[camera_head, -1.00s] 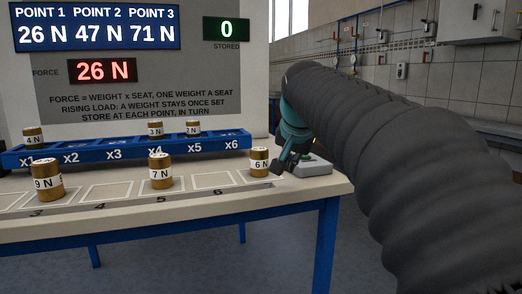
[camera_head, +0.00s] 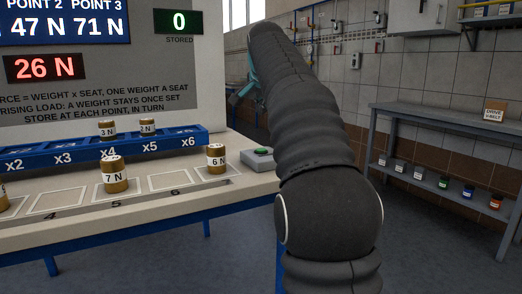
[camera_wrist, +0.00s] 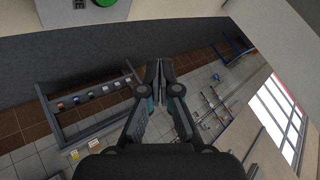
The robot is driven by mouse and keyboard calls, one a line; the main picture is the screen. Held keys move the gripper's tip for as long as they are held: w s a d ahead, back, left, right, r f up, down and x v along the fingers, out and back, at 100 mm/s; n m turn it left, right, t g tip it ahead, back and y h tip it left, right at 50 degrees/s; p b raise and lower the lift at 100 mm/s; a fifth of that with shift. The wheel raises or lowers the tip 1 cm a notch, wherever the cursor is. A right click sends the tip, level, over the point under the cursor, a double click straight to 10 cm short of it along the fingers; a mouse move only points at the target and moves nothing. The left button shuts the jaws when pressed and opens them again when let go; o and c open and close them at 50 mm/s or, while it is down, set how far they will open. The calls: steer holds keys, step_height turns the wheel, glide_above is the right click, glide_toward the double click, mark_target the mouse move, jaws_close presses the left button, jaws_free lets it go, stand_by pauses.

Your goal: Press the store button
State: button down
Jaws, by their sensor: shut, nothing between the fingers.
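The store button (camera_head: 261,150) is a green round cap on a small grey box at the right end of the table. What looks like its green cap is cut by the top edge of the wrist view (camera_wrist: 104,2). My gripper (camera_head: 233,99) is above and a little left of the box in the head view, partly hidden by my arm, and apart from the button. In the wrist view my gripper (camera_wrist: 160,68) has its fingers together with nothing between them. The stored display (camera_head: 178,22) reads 0 and the force display (camera_head: 45,67) reads 26 N.
The 6 N weight (camera_head: 216,159) stands just left of the button box. The 7 N weight (camera_head: 114,175) is further left. A blue seat rack (camera_head: 165,143) carries the 3 N and 2 N weights. A grey shelf (camera_head: 440,122) stands at right. The floor between is clear.

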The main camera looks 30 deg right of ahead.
mark_target(262, 150)
steer(key=shift+f+b, duration=2.3)
steer(key=shift+f, duration=2.05)
steer(key=shift+f, duration=0.45)
steer(key=shift+f+b, duration=0.45)
steer(key=shift+b, duration=0.05)
steer(key=shift+r, duration=0.15)
steer(key=shift+r+p, duration=0.75)
steer(key=shift+p, duration=0.15)
steer(key=shift+r, duration=0.1)
